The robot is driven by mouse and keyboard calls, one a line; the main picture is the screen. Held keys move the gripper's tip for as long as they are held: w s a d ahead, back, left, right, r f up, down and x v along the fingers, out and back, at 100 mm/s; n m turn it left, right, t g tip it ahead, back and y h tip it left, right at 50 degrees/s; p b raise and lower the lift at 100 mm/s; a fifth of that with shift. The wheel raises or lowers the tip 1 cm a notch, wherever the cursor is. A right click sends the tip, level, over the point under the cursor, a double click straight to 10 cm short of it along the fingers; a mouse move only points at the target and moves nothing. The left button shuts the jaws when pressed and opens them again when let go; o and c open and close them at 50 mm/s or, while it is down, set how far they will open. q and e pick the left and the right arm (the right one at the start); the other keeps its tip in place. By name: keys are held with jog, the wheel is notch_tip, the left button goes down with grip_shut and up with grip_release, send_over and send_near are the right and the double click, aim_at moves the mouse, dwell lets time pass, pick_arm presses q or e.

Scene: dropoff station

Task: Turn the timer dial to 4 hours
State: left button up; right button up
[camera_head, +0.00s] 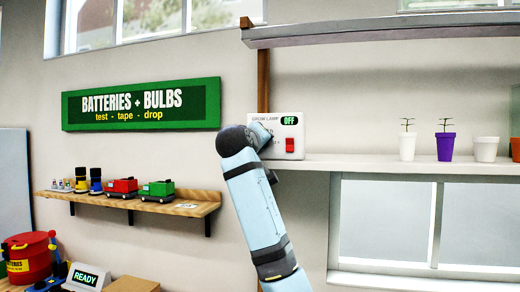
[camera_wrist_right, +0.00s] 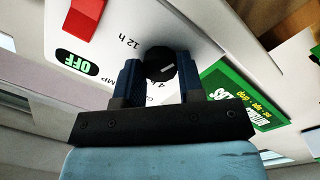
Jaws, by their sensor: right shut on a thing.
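My right gripper (camera_wrist_right: 158,79) is shut on the dial, one dark blue finger on each side. In the head view my right arm hides the dial. My left gripper is not in view.
A shelf (camera_head: 350,163) with plant pots (camera_head: 445,147) runs right from the panel, and a grey ledge (camera_head: 400,28) hangs above. At left is a wooden shelf (camera_head: 190,208) with toy trucks (camera_head: 157,190) below a green sign (camera_head: 140,104). Wall around the panel's left is clear.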

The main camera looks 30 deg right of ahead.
jog(key=shift+m+y+b, duration=0.3)
jog(key=shift+m+b, duration=1.2)
jog(key=shift+m, duration=2.5)
jog(key=o, duration=0.9)
